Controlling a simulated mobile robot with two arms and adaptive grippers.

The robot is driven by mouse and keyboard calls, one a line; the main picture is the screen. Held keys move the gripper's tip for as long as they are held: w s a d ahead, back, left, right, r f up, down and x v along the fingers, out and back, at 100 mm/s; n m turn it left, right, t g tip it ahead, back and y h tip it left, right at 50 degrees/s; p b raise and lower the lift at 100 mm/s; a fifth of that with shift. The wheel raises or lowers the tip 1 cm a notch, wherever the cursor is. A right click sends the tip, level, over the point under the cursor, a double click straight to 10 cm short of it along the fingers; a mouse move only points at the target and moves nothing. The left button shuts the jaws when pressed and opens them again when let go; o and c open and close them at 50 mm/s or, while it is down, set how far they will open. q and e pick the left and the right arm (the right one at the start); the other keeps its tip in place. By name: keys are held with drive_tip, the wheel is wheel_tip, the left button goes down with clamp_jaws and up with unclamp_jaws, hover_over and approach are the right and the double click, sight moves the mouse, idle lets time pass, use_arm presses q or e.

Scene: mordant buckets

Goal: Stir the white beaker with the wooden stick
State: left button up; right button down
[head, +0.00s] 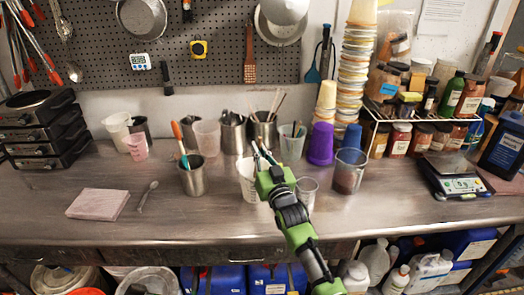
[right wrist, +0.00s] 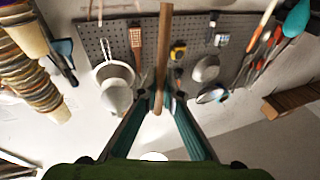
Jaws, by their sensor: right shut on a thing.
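The white beaker (head: 246,181) stands on the steel bench in the middle of the head view, partly hidden by my right gripper (head: 263,161). The gripper is above and in front of the beaker's right side. In the right wrist view, the gripper (right wrist: 158,98) is shut on the wooden stick (right wrist: 163,50), a thin brown rod between the fingertips. The stick's far end and whether it is inside the beaker are not clear. My left gripper is not in view.
A steel cup with an orange-and-teal tool (head: 192,180) stands left of the beaker. A small clear cup (head: 307,190) and a larger beaker with brown contents (head: 349,173) stand to the right. Metal containers (head: 232,136) stand behind. The front left bench has free room around a spoon (head: 148,194).

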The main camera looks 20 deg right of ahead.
drive_tip(key=shift+d, duration=0.1)
wheel_tip(320, 180, up, 11)
drive_tip(key=s+p, duration=0.2)
drive_tip(key=p, duration=0.8)
drive_tip(key=shift+d+p, duration=0.25)
drive_tip(key=shift+p, duration=0.15)
